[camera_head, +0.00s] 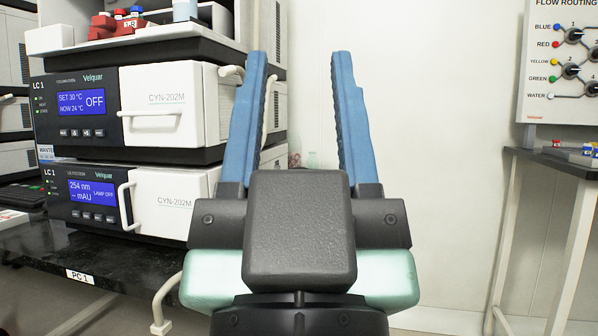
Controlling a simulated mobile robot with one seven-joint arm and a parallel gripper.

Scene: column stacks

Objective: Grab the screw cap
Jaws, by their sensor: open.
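My gripper (299,55) fills the middle of the head view, with its two blue fingers pointing up and spread wide apart. Nothing is held between them. No loose screw cap can be made out for certain. At the top left, a red rack (103,31) on top of the instrument stack holds small vials with a blue cap (136,10) and a red cap (119,13). A bottle (184,10) beside it is cut off by the top edge, so its top is hidden. My gripper is to the right of these and apart from them.
Two stacked LC units, upper (95,105) and lower (92,197), stand on a dark bench (60,262) at left. A table (555,158) with small coloured items (572,150) stands at right under a flow routing panel (570,60). A pale wall lies behind my gripper.

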